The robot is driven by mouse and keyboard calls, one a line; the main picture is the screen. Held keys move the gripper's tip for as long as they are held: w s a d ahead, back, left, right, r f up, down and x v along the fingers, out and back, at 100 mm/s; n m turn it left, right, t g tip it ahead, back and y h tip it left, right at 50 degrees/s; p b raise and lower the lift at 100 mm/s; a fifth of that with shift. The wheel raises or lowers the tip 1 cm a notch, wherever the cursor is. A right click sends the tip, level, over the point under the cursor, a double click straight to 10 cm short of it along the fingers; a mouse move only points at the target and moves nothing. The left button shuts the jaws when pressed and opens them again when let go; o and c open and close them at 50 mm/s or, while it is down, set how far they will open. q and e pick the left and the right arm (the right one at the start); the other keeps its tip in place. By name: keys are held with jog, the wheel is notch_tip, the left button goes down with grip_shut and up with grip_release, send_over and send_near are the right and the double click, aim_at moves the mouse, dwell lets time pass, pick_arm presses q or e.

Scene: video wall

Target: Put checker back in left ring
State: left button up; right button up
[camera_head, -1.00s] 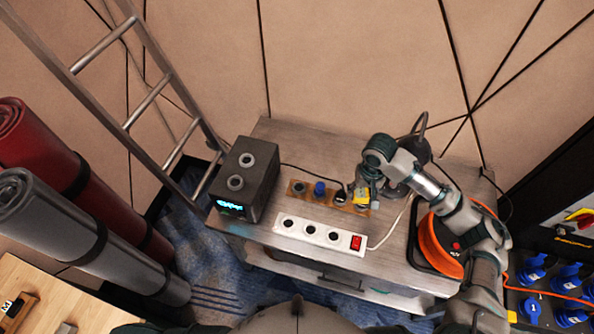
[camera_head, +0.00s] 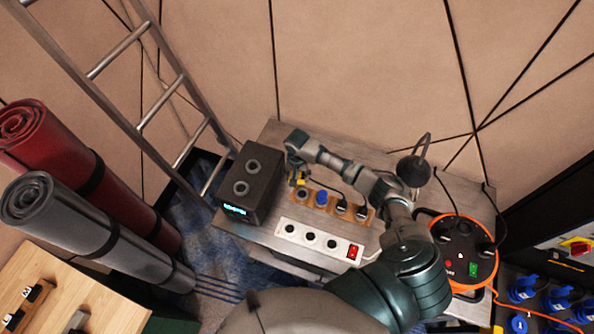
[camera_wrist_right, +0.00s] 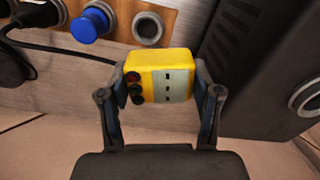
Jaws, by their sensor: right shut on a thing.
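The yellow checker (camera_head: 301,180), with a grey face and dark and red round parts, is between the fingers of my right gripper (camera_head: 297,172). In the right wrist view the gripper (camera_wrist_right: 160,90) is shut on the checker (camera_wrist_right: 150,72). It is held just behind the left end of the wooden ring strip (camera_head: 331,203). The leftmost ring (camera_head: 302,194) there looks empty; it also shows as an open grey ring (camera_wrist_right: 148,28) in the right wrist view, apart from the checker. My left gripper is not in view.
A blue plug (camera_head: 321,198) and black plugs (camera_head: 342,206) fill the strip beside the empty ring. A dark box (camera_head: 248,180) with two rings stands close left. A white power strip (camera_head: 315,240) lies in front. An orange cable reel (camera_head: 462,245) is right.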

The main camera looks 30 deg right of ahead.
jog(key=shift+s+d+f+m, duration=0.25)
jog(key=shift+d+f, duration=0.15)
jog(key=shift+f, duration=0.1)
jog(key=shift+s+d+f+m, duration=0.15)
jog(key=shift+s+d+f, duration=0.15)
jog(key=shift+f, duration=0.2)
jog(key=shift+f+b, duration=0.6)
jog(key=shift+b, duration=0.1)
notch_tip(320, 180, down, 3)
jog(key=b, duration=0.4)
jog(key=shift+f, duration=0.45)
jog(key=shift+w+f, duration=0.1)
jog(key=shift+f, duration=0.45)
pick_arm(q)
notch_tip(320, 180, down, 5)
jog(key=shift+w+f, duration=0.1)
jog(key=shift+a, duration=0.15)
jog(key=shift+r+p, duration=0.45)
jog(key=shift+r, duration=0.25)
pick_arm(e)
jog(key=shift+r, duration=0.15)
pick_arm(q)
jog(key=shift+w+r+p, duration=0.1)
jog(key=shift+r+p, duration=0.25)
jog(key=shift+p, duration=0.05)
